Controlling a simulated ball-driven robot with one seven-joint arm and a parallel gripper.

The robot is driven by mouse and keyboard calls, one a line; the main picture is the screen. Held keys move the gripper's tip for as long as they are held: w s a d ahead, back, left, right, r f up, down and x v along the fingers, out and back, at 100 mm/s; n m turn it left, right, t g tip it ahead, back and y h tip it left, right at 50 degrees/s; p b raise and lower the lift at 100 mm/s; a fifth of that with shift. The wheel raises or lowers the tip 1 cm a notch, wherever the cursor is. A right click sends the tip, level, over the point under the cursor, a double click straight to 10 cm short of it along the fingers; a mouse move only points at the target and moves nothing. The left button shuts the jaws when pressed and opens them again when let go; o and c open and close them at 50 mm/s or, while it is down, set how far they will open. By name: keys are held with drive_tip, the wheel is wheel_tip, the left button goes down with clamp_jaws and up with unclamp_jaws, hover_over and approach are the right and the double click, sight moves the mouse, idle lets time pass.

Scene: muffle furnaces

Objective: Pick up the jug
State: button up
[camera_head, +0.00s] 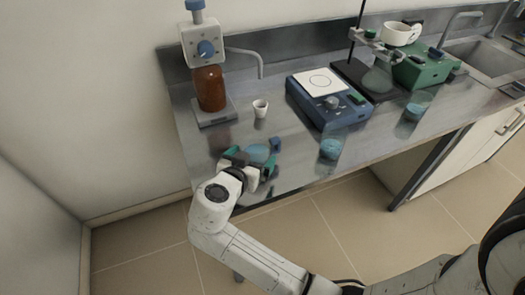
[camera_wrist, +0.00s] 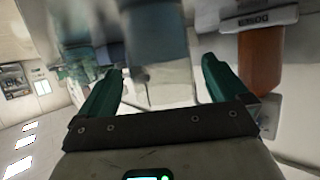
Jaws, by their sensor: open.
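My gripper (camera_head: 249,162) is low at the front edge of the bench, with its two green fingers spread. The wrist view shows the fingers (camera_wrist: 162,70) apart, with nothing seen clamped between them. A clear, bluish rounded vessel (camera_head: 257,153) with a dark blue part shows right at the fingers in the head view; it may be the jug, partly hidden by my gripper. A blurred blue-grey shape (camera_wrist: 155,30) lies beyond the fingertips in the wrist view. I cannot tell whether the fingers touch the vessel.
A brown bottle (camera_head: 210,88) with a dispenser top stands at the back left, with a small white cup (camera_head: 260,109) beside it.

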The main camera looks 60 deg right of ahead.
sight(261, 146)
drive_tip(key=shift+x, duration=1.75)
drive_tip(key=shift+w+r, duration=0.1)
drive_tip(key=c, duration=1.5)
